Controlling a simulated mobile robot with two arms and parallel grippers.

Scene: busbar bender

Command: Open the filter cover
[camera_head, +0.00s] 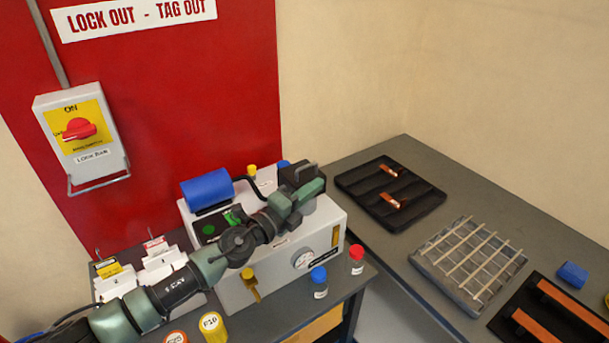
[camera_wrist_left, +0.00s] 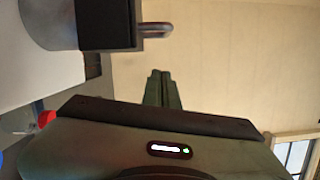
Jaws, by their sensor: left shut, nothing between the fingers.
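A dark square cover (camera_head: 300,174) with a grey handle sits on top at the back right of the white machine, on a grey cylinder; I take it as the filter cover. In the left wrist view the dark cover (camera_wrist_left: 108,24) is at the top left, with its metal loop handle (camera_wrist_left: 155,30) sticking out to the right. My left gripper (camera_head: 316,188) is in front of the cover and partly hides it and the cylinder. In the left wrist view its fingers (camera_wrist_left: 160,75) are together and empty, apart from the handle. My right gripper is in neither view.
The white machine (camera_head: 325,228) carries a blue cylinder (camera_head: 206,188), a gauge (camera_head: 303,258) and a brass lever (camera_head: 250,283). Blue-capped (camera_head: 319,280) and red-capped (camera_head: 356,260) bottles stand in front. The right table (camera_head: 400,152) holds trays and a grid.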

